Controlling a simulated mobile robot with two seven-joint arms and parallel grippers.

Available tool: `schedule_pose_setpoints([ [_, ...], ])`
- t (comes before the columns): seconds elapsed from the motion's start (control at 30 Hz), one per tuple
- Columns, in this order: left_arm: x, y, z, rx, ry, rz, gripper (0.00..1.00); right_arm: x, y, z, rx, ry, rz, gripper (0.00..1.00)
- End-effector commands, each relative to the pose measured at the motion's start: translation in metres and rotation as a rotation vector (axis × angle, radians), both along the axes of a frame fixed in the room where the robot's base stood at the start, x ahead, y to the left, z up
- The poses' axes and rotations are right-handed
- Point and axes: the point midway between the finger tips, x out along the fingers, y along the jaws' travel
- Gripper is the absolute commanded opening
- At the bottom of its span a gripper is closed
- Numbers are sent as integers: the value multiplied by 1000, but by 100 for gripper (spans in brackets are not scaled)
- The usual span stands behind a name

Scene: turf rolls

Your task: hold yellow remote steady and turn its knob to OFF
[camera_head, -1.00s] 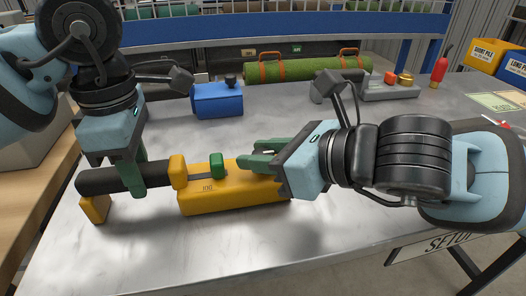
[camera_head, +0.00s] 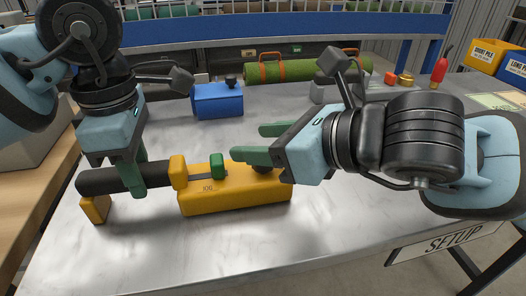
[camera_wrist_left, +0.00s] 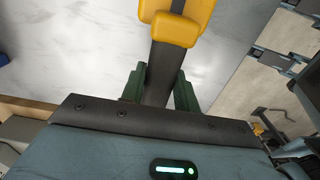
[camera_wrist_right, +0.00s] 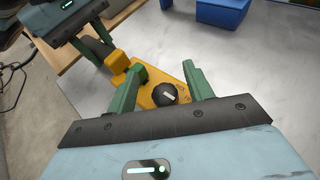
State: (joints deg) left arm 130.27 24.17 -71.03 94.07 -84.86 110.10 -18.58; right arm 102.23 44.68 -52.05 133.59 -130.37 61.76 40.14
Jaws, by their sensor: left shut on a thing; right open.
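The yellow remote (camera_head: 235,200) lies on the metal table with its black handle to the left; it also shows in the right wrist view (camera_wrist_right: 187,122). My left gripper (camera_head: 128,176) is shut on the black handle (camera_wrist_left: 160,72). A green slider block (camera_head: 217,165) sits on the remote's top. The black knob (camera_wrist_right: 164,94) with a white pointer line is at the remote's right end, partly hidden in the head view. My right gripper (camera_wrist_right: 168,82) is open, with its fingers on either side of the knob and apart from it. The OFF mark cannot be made out.
A blue box with a black knob (camera_head: 218,100) stands behind the remote. A green turf roll with orange straps (camera_head: 300,68) lies at the back. A grey block, brass and red parts and a red bottle (camera_head: 437,74) stand at the back right. The table front is clear.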

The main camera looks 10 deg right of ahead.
Motion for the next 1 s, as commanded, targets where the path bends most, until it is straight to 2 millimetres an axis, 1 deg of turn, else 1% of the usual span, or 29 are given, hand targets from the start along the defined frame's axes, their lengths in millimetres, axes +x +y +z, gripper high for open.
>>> schedule_pose_setpoints([
  [0.03, -1, 0, -5, 5, 9, -1, 0, 0, 1, 11, 3, -5, 2, 52],
  [0.2, -1, 0, -5, 5, 9, -1, 0, -1, 1, 42, 2, -2, 2, 52],
  [0.4, -1, 0, -5, 5, 9, -1, 0, -1, 1, 67, 1, -1, 2, 52],
  [0.6, -1, 0, -5, 5, 9, -1, 0, -2, 1, 75, -1, 1, 3, 52],
  [0.9, -1, 0, -5, 5, 9, -1, 0, -2, 1, 75, 0, 1, 2, 52],
  [0.93, -1, 0, -5, 5, 9, -1, 32, -2, 1, 75, 0, 1, 2, 52],
  [1.0, -1, 0, -5, 5, 8, -1, 41, -2, 1, 75, 0, 1, 2, 52],
])
